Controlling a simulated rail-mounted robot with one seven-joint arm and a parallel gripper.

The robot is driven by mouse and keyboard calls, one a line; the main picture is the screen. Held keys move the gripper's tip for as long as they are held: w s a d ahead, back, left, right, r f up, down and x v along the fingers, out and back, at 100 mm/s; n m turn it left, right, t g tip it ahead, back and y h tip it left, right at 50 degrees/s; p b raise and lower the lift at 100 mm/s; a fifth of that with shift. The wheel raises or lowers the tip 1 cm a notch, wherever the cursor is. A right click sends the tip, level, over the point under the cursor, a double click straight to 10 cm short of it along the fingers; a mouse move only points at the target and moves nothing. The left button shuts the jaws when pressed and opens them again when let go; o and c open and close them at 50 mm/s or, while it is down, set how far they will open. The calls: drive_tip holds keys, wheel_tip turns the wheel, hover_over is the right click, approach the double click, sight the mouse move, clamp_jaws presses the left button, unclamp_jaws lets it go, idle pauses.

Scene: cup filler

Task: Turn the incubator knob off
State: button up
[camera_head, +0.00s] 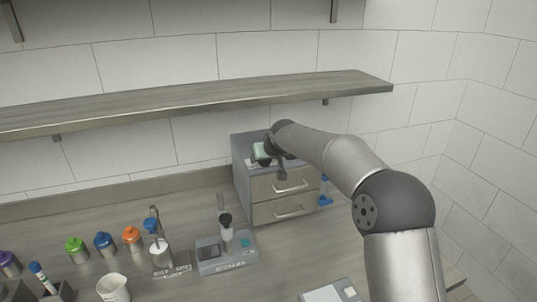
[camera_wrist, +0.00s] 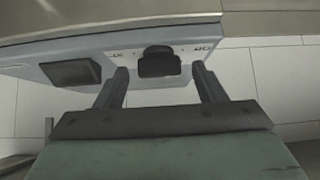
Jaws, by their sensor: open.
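My gripper (camera_wrist: 161,70) is open, with one finger on each side of the knob and a visible gap on both sides. In the head view my gripper (camera_head: 281,170) is at the cabinet's upper front, and the knob is hidden there.
A long wall shelf (camera_head: 200,103) runs above the cabinet. A grey device (camera_head: 227,257) stands left of the cabinet. Several coloured-cap bottles, including an orange-capped one (camera_head: 132,237), and a white cup (camera_head: 113,289) stand further left. Another device (camera_head: 331,292) is at the front.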

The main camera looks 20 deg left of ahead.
drive_tip(key=b+v, duration=0.4)
drive_tip(key=v, duration=1.3)
drive_tip(key=shift+s, duration=0.15)
drive_tip(key=shift+d, duration=0.15)
drive_tip(key=s+d+f+m+g+h, duration=0.2)
drive_tip(key=s+d+f, duration=0.4)
drive_tip(key=s+d, duration=0.3)
drive_tip(key=s+d+f+m+g+h, duration=0.15)
drive_tip(key=s+d+f, duration=0.4)
drive_tip(key=d, duration=0.55)
drive_tip(key=s+d+f+m+g+h, duration=0.1)
drive_tip(key=s+d+f+m+h, duration=0.1)
drive_tip(key=s+d+f, duration=0.55)
drive_tip(key=s+d+f+m+g, duration=0.2)
drive_tip(key=s+d, duration=0.4)
drive_tip(key=s, duration=0.5)
drive_tip(key=shift+s+d+f, duration=0.25)
drive_tip(key=shift+s+f, duration=0.15)
drive_tip(key=shift+f, duration=0.2)
